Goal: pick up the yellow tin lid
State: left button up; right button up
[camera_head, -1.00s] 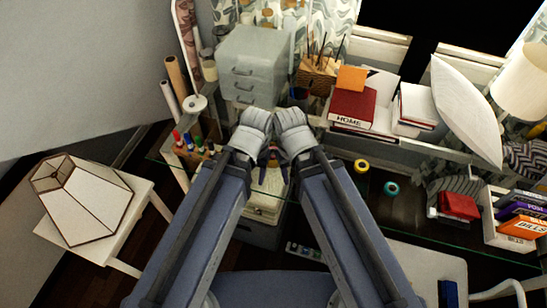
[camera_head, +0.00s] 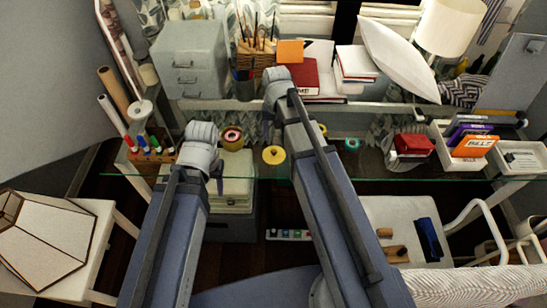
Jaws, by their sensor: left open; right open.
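A round yellow piece with a small dark centre (camera_head: 273,155), which looks like the yellow tin lid, lies on the glass desk top between my two arms. My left gripper (camera_head: 217,178) is open, to the left of the lid and apart from it. My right gripper (camera_head: 267,130) is open, above and just behind the lid in the picture. Both sets of fingers are small and partly hidden by my wrists. I see nothing held in either gripper.
A red-rimmed round tin (camera_head: 232,137) lies beside my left gripper. A partly hidden yellow ring (camera_head: 322,129) and a teal ring (camera_head: 351,144) lie right of my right arm. A grey drawer box (camera_head: 190,60), a marker stand (camera_head: 152,150) and a red box (camera_head: 413,145) stand around.

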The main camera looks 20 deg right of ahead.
aim_at(274, 150)
jog(key=shift+f+b, duration=0.7)
jog(key=shift+f, duration=0.3)
jog(key=shift+f, duration=0.1)
jog(key=f+b, duration=0.5)
jog(key=shift+s+a, duration=0.25)
jog(key=shift+a, duration=0.1)
grip_shut()
